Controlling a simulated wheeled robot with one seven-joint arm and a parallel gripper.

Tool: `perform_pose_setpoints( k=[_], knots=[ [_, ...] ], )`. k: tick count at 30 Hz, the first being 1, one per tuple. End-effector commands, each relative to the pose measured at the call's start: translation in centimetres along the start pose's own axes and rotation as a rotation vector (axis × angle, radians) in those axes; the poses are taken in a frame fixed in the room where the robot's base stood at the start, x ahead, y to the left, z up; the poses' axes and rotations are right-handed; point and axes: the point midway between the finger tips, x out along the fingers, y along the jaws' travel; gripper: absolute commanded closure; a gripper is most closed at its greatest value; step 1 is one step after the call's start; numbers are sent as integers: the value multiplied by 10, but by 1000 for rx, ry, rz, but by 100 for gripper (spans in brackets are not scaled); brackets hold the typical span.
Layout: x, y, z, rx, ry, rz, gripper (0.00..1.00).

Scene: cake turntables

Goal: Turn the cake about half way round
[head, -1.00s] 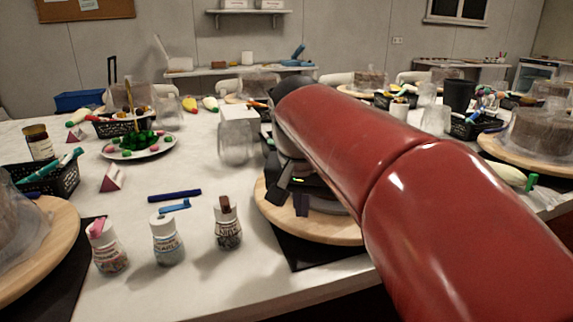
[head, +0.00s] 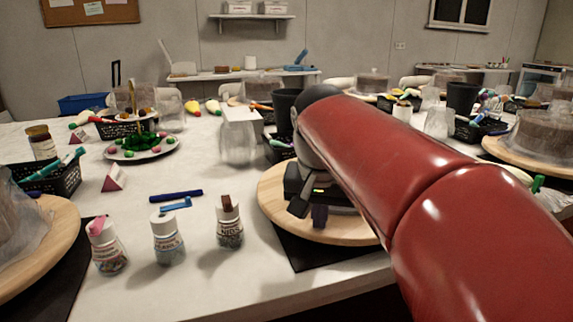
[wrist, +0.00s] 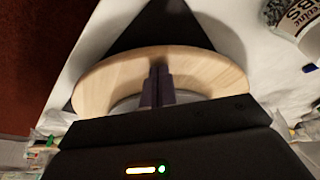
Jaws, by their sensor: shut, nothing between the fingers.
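The round wooden turntable board (head: 275,208) is in front of me in the head view, on a dark mat (head: 300,252). My red arm and gripper cover its right and far parts. No cake surface shows clearly on it; a grey round edge lies inside the board's rim. My gripper (head: 319,215) is over the near part of the board, fingers pointing down. In the wrist view my dark fingers (wrist: 158,72) are together and empty, in front of the pale board (wrist: 100,85). I cannot tell whether the fingertips touch it.
Three decorating bottles (head: 166,240) stand left of the board, with a blue pen (head: 175,195) behind them. Another board (head: 60,245) with a wrapped cake is at the far left.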

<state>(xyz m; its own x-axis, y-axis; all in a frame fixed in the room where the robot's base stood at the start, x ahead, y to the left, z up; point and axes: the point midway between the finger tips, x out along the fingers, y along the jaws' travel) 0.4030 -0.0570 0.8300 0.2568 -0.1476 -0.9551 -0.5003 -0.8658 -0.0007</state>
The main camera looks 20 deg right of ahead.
Motion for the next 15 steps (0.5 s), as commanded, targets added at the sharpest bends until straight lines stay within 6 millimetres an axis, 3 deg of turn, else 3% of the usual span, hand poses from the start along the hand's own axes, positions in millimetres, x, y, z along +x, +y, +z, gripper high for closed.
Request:
perform_pose_setpoints(
  k=[15],
  knots=[
    [0, 7, 1, 1, -1, 1, 100]
  ],
)
